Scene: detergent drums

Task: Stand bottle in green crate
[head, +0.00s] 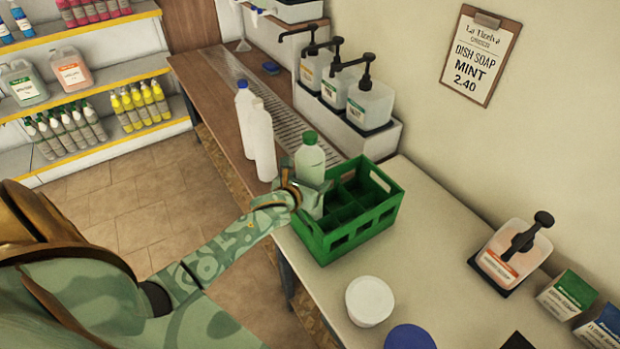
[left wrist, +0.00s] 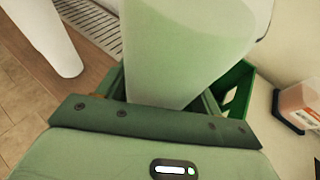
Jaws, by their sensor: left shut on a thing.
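The green crate (head: 345,238) stands on the counter in the head view, its compartments partly visible. A pale green bottle with a green cap (head: 310,160) is upright at the crate's left side. My left gripper (head: 308,190) is shut on this bottle. The bottle's lower part is hidden by the gripper and the crate wall, so I cannot tell how deep it sits. In the left wrist view the bottle (left wrist: 185,50) fills the middle between the fingers, with the crate (left wrist: 236,88) behind and below it. My right gripper is not in view.
Two white bottles (head: 262,140) stand left of the crate by a drain grate (head: 270,110). Pump dispensers (head: 370,102) stand behind. A white tub (head: 369,300) and a blue lid (head: 410,337) are in front. The counter right of the crate (head: 435,230) is clear.

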